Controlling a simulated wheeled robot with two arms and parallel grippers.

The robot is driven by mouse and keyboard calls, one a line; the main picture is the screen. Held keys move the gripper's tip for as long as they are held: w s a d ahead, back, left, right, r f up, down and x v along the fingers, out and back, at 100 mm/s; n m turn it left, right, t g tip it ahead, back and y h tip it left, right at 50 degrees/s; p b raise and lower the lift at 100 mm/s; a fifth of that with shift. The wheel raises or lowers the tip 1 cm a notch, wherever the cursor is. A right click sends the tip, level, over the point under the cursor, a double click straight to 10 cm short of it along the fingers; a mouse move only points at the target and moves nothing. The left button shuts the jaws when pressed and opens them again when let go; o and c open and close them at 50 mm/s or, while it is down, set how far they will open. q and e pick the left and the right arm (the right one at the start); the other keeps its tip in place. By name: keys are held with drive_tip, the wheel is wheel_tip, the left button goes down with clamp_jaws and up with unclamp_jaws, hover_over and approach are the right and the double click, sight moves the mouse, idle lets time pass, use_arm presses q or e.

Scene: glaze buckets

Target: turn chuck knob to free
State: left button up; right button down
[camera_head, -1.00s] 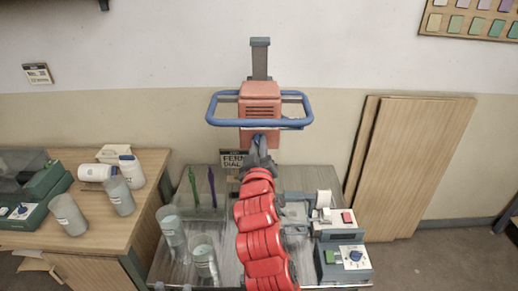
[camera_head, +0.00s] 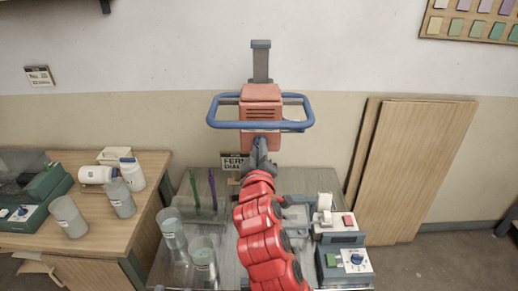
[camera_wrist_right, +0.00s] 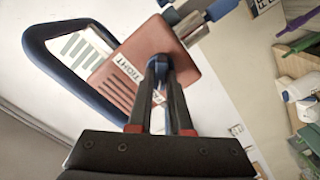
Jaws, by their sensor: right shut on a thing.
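The red mixer head (camera_head: 261,94) with a blue loop handle (camera_head: 217,110) stands on a grey column at the back middle. My right gripper (camera_head: 260,146) reaches up to the front of its lower part. In the right wrist view my right gripper (camera_wrist_right: 162,68) is shut at the red housing (camera_wrist_right: 128,88), on the chuck knob. The fingers hide nearly all of the knob, so its exact angle cannot be read. A white label reading TIGHT (camera_wrist_right: 128,68) lies beside the fingers. My left gripper is not in view.
Clear buckets (camera_head: 203,254) and green and purple tools stand left of my arm. A grey device with a blue dial (camera_head: 355,259) is at right. A wooden side table (camera_head: 150,165) holds white bottles. Boards (camera_head: 420,165) lean on the wall.

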drive_tip(key=c, duration=0.8)
unclamp_jaws()
drive_tip(key=shift+c, duration=0.2)
drive_tip(key=s+p, duration=1.3)
drive_tip(key=s, duration=0.4)
drive_tip(key=shift+s, duration=0.2)
